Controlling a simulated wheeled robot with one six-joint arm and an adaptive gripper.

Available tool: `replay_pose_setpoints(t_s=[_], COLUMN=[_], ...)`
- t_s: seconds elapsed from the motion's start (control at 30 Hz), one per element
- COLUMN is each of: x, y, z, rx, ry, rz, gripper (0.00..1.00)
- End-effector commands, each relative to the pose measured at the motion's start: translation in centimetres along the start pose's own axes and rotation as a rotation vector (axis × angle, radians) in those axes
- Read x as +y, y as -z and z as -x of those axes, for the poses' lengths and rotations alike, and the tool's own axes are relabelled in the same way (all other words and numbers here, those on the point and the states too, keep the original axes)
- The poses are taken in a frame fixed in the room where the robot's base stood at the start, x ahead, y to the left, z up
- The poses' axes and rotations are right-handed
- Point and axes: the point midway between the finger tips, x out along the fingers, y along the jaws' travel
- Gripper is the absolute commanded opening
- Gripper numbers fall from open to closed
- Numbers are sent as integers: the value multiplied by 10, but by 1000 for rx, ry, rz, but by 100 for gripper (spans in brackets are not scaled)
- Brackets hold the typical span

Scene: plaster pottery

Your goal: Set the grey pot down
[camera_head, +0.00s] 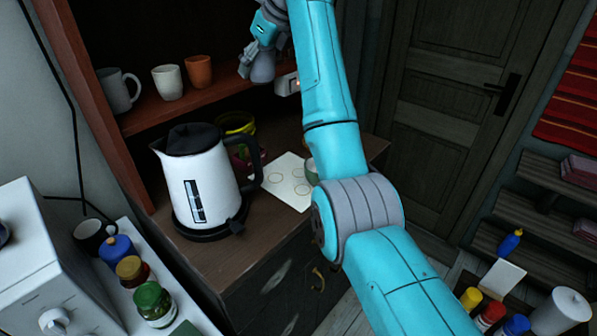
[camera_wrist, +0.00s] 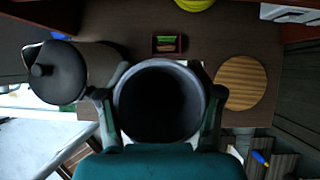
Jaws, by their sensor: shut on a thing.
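My gripper (camera_head: 250,58) is shut on the grey pot (camera_head: 263,68), held up near the right end of the upper shelf. In the wrist view the pot (camera_wrist: 160,67) is between the two fingers of my gripper (camera_wrist: 158,98), its round mouth facing the camera and its inside dark. The pot's base is hidden in the wrist view, and I cannot tell whether it touches anything. Below it in the wrist view is a brown cabinet top (camera_wrist: 125,35).
A white kettle (camera_head: 200,190) stands on the cabinet, beside a pale sheet with circles (camera_head: 288,183) and a yellow bowl (camera_head: 238,121). A grey mug (camera_head: 118,92), white cup (camera_head: 168,82) and orange cup (camera_head: 199,72) stand on the shelf. A round wooden board (camera_wrist: 241,83) lies right of the pot.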

Motion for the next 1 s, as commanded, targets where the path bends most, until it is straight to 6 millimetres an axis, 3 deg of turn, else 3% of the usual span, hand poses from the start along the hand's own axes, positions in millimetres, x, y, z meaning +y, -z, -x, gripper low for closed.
replay_pose_setpoints(t_s=[0.1, 0.33, 1.0], x=[0, 4, 8], y=[27, 74, 130], z=[-48, -114, -193], rx=[2, -4, -8], ry=[8, 33, 47], rz=[-21, -52, -68], gripper=[26, 26, 26])
